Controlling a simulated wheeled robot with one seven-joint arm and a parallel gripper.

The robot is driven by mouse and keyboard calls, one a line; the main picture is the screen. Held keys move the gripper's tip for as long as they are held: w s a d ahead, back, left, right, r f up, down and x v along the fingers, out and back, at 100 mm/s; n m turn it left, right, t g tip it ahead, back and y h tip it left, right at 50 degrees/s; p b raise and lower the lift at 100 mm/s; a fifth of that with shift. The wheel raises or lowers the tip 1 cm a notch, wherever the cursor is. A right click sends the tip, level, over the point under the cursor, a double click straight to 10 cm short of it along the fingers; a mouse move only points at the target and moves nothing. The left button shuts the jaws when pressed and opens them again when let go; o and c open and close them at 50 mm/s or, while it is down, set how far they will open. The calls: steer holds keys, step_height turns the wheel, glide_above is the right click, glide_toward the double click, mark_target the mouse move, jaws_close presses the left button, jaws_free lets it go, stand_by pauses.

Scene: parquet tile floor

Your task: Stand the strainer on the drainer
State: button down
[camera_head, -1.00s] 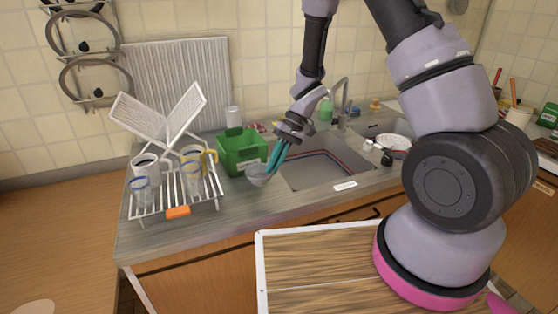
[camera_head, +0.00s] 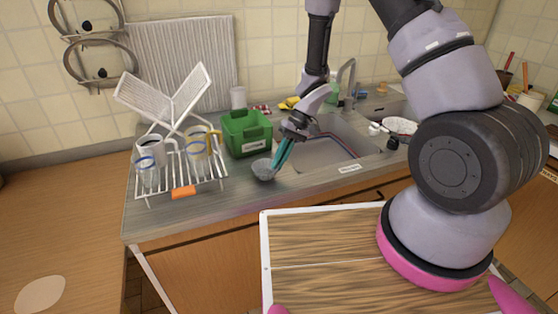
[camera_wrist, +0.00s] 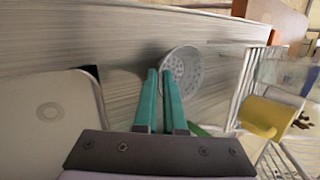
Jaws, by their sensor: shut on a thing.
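The strainer (camera_head: 264,170) is a small grey bowl with holes, near the counter's front between the drainer and the sink. My gripper (camera_head: 278,164) has teal fingers and is shut on the strainer's rim. In the wrist view the strainer (camera_wrist: 186,68) shows its perforated bowl at the fingertips (camera_wrist: 162,75). I cannot tell whether it touches the counter. In the wrist view the drainer's wires (camera_wrist: 240,92) are at the right.
A green box (camera_head: 247,135) stands behind the strainer, right of the drainer. The sink (camera_head: 325,150) lies to the right. An orange piece (camera_head: 184,192) is on the drainer's front edge. A yellow cup (camera_wrist: 265,116) shows on the drainer.

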steer(key=shift+f, duration=0.45)
steer(key=c, duration=0.9)
jaws_free()
steer(key=shift+r, duration=1.5)
steer(key=shift+r, duration=0.1)
steer(key=shift+r, duration=1.9)
